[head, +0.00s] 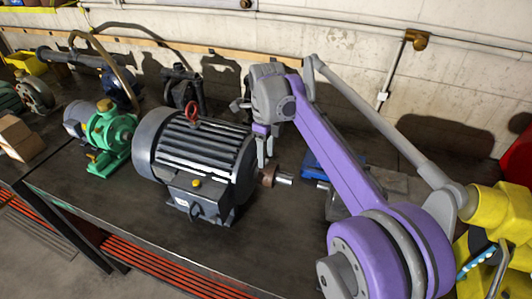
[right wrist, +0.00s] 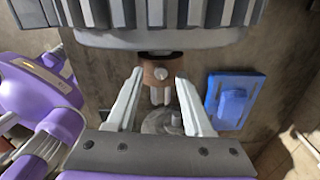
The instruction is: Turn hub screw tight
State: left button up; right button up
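A large grey motor (head: 197,160) stands on the dark bench, with a copper-brown hub (head: 268,175) around its shaft at the right end. In the right wrist view the hub (right wrist: 153,73) sits just below the motor body (right wrist: 160,37). A small pale round spot on the hub looks like the hub screw (right wrist: 162,74). My right gripper (head: 266,160) points down by the hub. Its two pale fingers (right wrist: 158,78) are apart, one on each side of the hub; I cannot tell whether they touch it.
A blue object (right wrist: 233,99) lies right of the hub in the right wrist view. A green pump (head: 110,132) stands left of the motor. A dark fixture (head: 183,90) stands behind it, near the wall. The bench in front of the motor is clear.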

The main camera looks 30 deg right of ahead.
pick_arm(q)
jog(key=shift+w+r+p, duration=0.45)
jog(key=shift+r+p, duration=0.05)
jog(key=shift+r, duration=0.25)
pick_arm(e)
notch_tip(320, 180, up, 11)
jog(key=shift+d+f, duration=0.1)
jog(key=shift+f, duration=0.05)
jog(key=s+a+f+n+t, duration=0.2)
jog(key=s+f+n, duration=0.4)
jog(key=n, duration=0.3)
jog(key=s+a+f+n+t, duration=0.2)
jog(key=s+a+f+n, duration=0.3)
jog(key=f+n, duration=0.4)
jog(key=s+a+f+n+t, duration=0.2)
jog(key=s+f+n, duration=0.5)
jog(key=n, duration=0.4)
jog(key=shift+s+a+f, duration=0.2)
jog(key=shift+s+a, duration=0.3)
jog(key=shift+a, duration=0.25)
